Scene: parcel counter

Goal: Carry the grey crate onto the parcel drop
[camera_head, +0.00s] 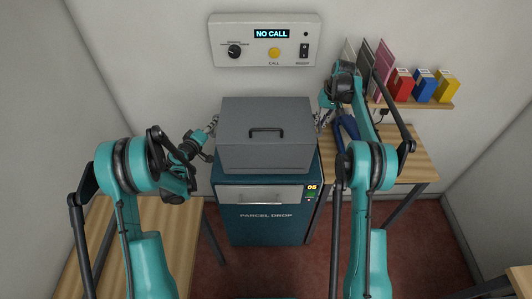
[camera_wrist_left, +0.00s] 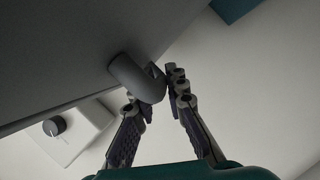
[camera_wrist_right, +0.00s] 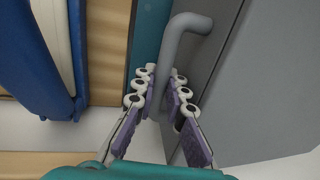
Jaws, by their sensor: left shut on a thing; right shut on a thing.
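The grey crate (camera_head: 240,155) is level over the top of the teal parcel drop (camera_head: 265,228). I cannot tell whether it rests there or hangs just above. My left gripper (camera_head: 212,128) is at the crate's left side, its fingers closed around a grey side handle (camera_wrist_left: 135,78). My right gripper (camera_head: 324,117) is at the right side, shut on the other side handle (camera_wrist_right: 183,38). The crate's underside and back are hidden. The parcel drop has a pale front flap and a small lit display.
A wall panel (camera_head: 230,32) reads "NO CALL". Red, blue and yellow boxes stand on a shelf (camera_head: 430,106) at the right. Wooden tables stand at the left (camera_head: 150,212) and right (camera_head: 412,160). A blue item (camera_head: 347,127) lies close to my right gripper.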

